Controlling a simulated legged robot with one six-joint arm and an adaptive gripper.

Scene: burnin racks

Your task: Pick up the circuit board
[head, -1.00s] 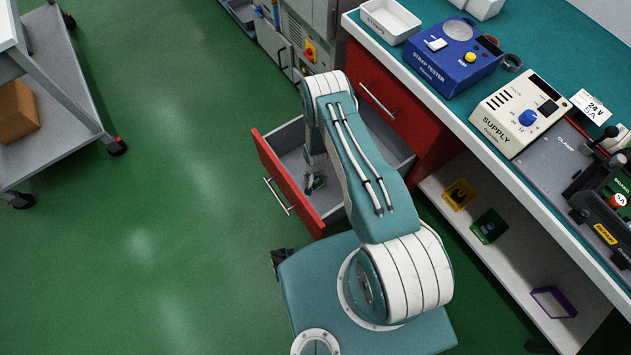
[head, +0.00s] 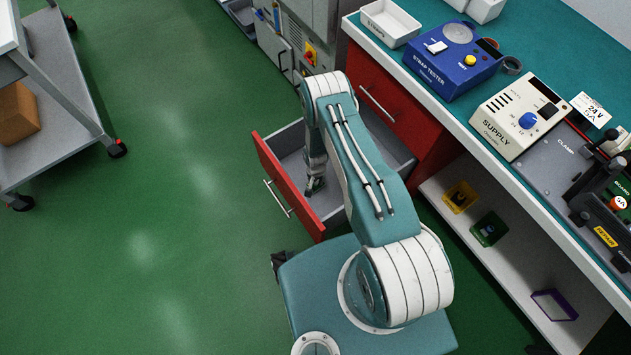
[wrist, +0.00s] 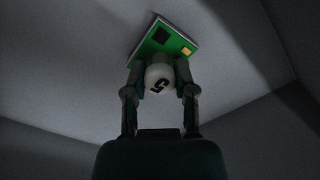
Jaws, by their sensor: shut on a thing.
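The green circuit board (wrist: 174,43) with a dark square and a yellow square shows in the wrist view, on or just above the grey drawer floor. A white round knob marked 5 (wrist: 159,80) stands on its near side. My gripper (wrist: 159,70) is shut with one finger on each side of the knob. In the head view my gripper (head: 315,185) is down inside the open red drawer (head: 283,186). The board is too small and hidden there to make out, and I cannot tell whether it is lifted.
Grey drawer walls surround my gripper. The workbench (head: 548,66) at the right carries a blue strap tester (head: 452,60) and a supply box (head: 519,116). A grey cart (head: 60,95) stands left; the floor between is clear.

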